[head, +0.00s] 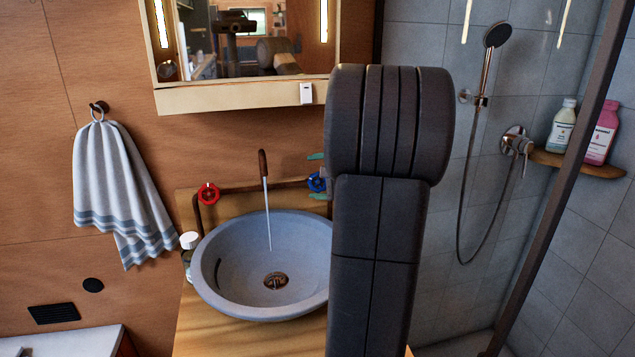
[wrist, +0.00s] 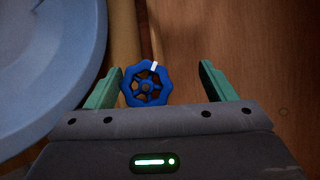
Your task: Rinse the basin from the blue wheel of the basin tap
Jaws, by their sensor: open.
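The blue wheel (head: 315,183) sits at the right of the tap pipe behind the basin, partly hidden by my arm. In the wrist view the blue wheel (wrist: 147,86) lies between my fingers, nearer the left one, with a white mark at its top right. My gripper (wrist: 160,73) is open around it; its green fingertips also show beside the wheel in the head view. The tap spout (head: 263,164) pours a thin stream of water into the grey-blue basin (head: 225,290), near the drain (head: 276,281). The red wheel (head: 208,193) is at the left of the pipe.
My arm covers the basin's right edge in the head view. A small bottle (head: 189,243) stands left of the basin. A mirror cabinet (head: 230,97) hangs above, and a towel (head: 118,190) hangs at left. The shower (head: 497,36) is at right.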

